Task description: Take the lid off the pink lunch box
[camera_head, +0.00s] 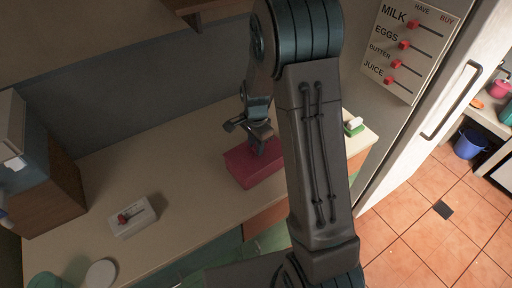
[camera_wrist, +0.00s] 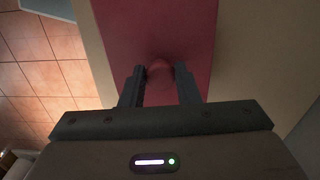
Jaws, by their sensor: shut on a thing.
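The pink lunch box (camera_head: 240,165) stands on the counter, partly hidden behind my arm in the head view. Its lid (camera_wrist: 120,30) fills the middle of the wrist view as a flat dark pink surface with a round knob (camera_wrist: 159,68). My gripper (camera_wrist: 160,83) is over the lid, its two fingers on either side of the knob and shut on it. In the head view my gripper (camera_head: 258,145) points down onto the box. The lid appears to sit on the box; I cannot tell whether there is a gap under it.
A white box with a red lever (camera_head: 140,222) is on the counter at left. A wooden-sided cabinet (camera_head: 45,185) stands at far left. A green and white item (camera_head: 353,127) is right of my arm. Bare counter (camera_head: 185,180) lies left of the lunch box.

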